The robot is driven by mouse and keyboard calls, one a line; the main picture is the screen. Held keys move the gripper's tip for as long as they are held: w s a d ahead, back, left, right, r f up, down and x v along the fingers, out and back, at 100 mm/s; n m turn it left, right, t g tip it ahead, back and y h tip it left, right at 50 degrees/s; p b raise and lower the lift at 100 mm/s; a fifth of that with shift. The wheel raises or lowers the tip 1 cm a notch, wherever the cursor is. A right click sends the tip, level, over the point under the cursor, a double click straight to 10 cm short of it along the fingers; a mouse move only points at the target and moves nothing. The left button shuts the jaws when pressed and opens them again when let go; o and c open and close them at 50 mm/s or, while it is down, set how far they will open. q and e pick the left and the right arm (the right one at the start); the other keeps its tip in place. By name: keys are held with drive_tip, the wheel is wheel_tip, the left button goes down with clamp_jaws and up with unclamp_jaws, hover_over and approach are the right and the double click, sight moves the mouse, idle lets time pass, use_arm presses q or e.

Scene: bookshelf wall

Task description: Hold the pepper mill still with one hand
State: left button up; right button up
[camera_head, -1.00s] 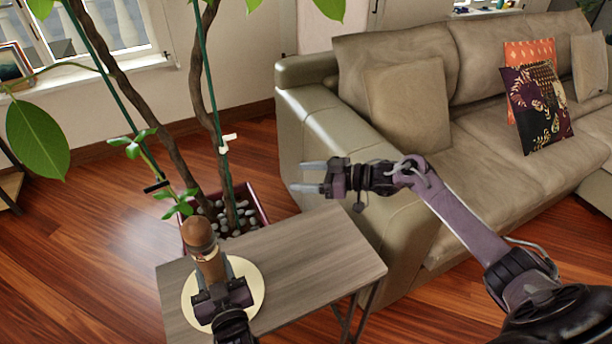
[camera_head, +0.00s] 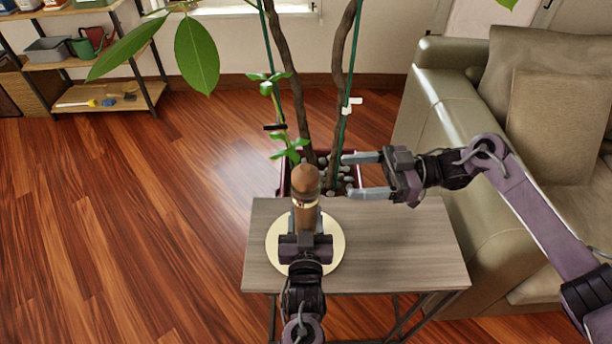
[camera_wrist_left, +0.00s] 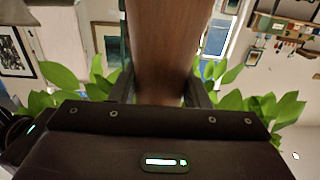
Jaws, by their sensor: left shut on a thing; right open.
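The brown wooden pepper mill (camera_head: 306,183) stands upright over a round cream plate (camera_head: 334,258) on the small grey-wood side table (camera_head: 400,240). My left gripper (camera_head: 305,213) is shut around the mill's body from the near side and hides its lower part. In the left wrist view the mill's brown body (camera_wrist_left: 162,50) fills the middle between the two fingers. My right gripper (camera_head: 370,175) is open and empty, right of the mill and apart from it, with its fingers pointing left above the table's far edge.
A potted plant with thick stems (camera_head: 345,80) stands just behind the table, its leaves (camera_head: 197,55) hanging at upper left. A beige sofa (camera_head: 450,125) is close on the right. A shelf (camera_head: 105,95) stands at far left. The wooden floor on the left is clear.

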sight(305, 180)
drive_tip(key=a, duration=1)
drive_tip(key=shift+s+a, duration=0.25)
drive_tip(key=shift+s, duration=0.15)
drive_tip(key=c, duration=1)
drive_tip(key=shift+o, duration=0.2)
drive_tip(key=shift+m+t, duration=0.3)
drive_tip(key=shift+t, duration=0.2)
